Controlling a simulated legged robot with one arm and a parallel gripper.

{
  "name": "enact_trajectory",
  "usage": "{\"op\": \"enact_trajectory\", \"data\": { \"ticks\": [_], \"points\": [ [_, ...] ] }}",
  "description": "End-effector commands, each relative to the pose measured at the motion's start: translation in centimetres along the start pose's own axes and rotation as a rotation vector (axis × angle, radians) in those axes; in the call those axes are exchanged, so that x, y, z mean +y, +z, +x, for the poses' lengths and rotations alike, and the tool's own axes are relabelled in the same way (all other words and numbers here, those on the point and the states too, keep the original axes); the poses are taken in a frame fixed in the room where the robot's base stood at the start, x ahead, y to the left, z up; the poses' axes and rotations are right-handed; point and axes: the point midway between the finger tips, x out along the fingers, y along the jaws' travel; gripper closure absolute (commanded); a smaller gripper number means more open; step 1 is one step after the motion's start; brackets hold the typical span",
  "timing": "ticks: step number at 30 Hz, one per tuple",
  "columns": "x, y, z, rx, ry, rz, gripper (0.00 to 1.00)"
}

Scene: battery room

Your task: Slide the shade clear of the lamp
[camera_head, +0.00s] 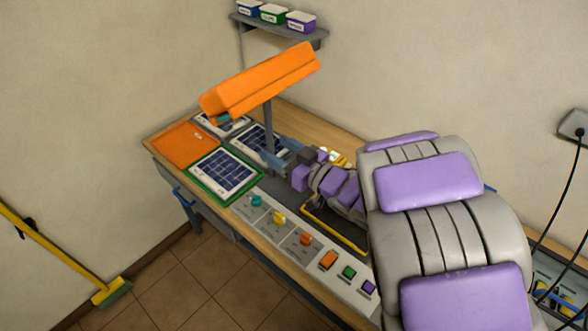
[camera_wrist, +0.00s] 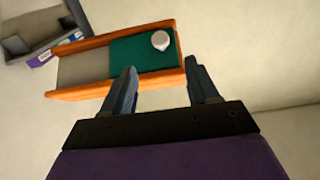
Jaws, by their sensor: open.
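The orange shade (camera_head: 262,80) is a long box-like cover at the top of a grey post (camera_head: 268,125) above the bench. A bit of teal (camera_head: 222,118) shows under its left end. The wrist view appears to show its underside, with orange side walls (camera_wrist: 85,92), a grey inner strip (camera_wrist: 84,68), a teal panel (camera_wrist: 130,55) and a white round piece (camera_wrist: 160,40). My gripper (camera_head: 276,157) is below the shade, close to the post. In the wrist view my gripper (camera_wrist: 162,84) has its fingers apart with nothing between them, short of the shade's near wall.
Solar panels (camera_head: 224,174) and an orange mat (camera_head: 184,146) lie on the bench (camera_head: 265,222). Coloured knobs (camera_head: 279,218) line its front. A wall shelf (camera_head: 280,31) with small bins is behind the shade. A yellow-handled broom (camera_head: 50,250) leans at left.

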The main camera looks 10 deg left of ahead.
Motion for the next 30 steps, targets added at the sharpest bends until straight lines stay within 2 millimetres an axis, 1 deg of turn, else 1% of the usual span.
{"op": "enact_trajectory", "data": {
  "ticks": [1, 9, 12, 16, 21, 30],
  "points": [
    [0.1, 0.5, -0.3, 0.001, 0.001, -0.002, 0.41],
    [-0.2, 0.4, -1.6, 0.001, -0.002, -0.013, 0.41],
    [0.0, 0.4, -2.8, -0.001, 0.000, -0.012, 0.41],
    [-0.1, 0.2, -3.8, -0.001, -0.002, -0.012, 0.41],
    [-0.2, 0.2, -4.3, -0.004, -0.003, -0.010, 0.41],
    [-0.2, 0.1, -4.4, -0.004, -0.004, -0.010, 0.41]
  ]
}}
